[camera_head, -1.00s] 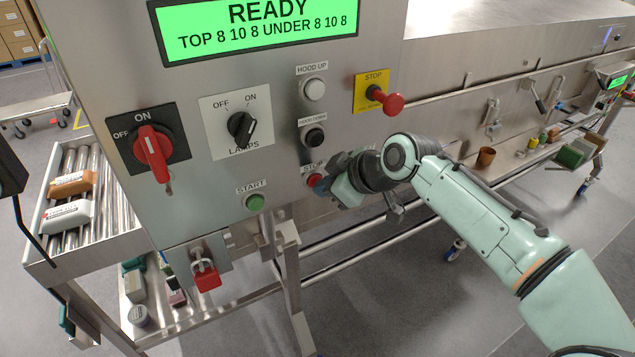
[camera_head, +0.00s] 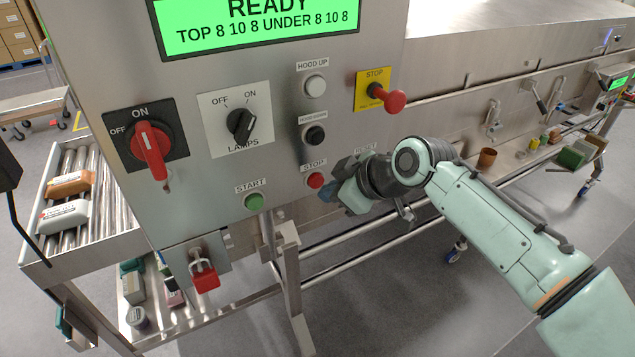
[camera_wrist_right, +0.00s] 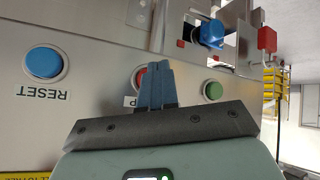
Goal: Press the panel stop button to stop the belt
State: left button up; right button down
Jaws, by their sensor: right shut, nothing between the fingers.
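The red panel stop button (camera_head: 315,180) sits under a STOP label on the steel panel (camera_head: 225,190), left of my right gripper. My right gripper (camera_head: 328,193) is shut and empty, its blue fingertips close to the button at its lower right. In the right wrist view my fingers (camera_wrist_right: 155,86) overlap part of the red button (camera_wrist_right: 139,78) and its label. I cannot tell whether they touch it. The display (camera_head: 258,22) reads READY. My left gripper is not in view.
A red mushroom button (camera_head: 389,98) on a yellow STOP plate is higher up. The green START button (camera_head: 254,201), black hood button (camera_head: 315,135) and white hood-up button (camera_head: 316,86) are nearby. A blue RESET button shows in the right wrist view (camera_wrist_right: 44,62).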

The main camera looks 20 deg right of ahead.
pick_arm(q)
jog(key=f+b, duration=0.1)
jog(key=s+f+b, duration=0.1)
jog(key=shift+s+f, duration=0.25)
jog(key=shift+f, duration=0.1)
pick_arm(e)
jog(key=s, duration=0.5)
jog(key=shift+d, duration=0.2)
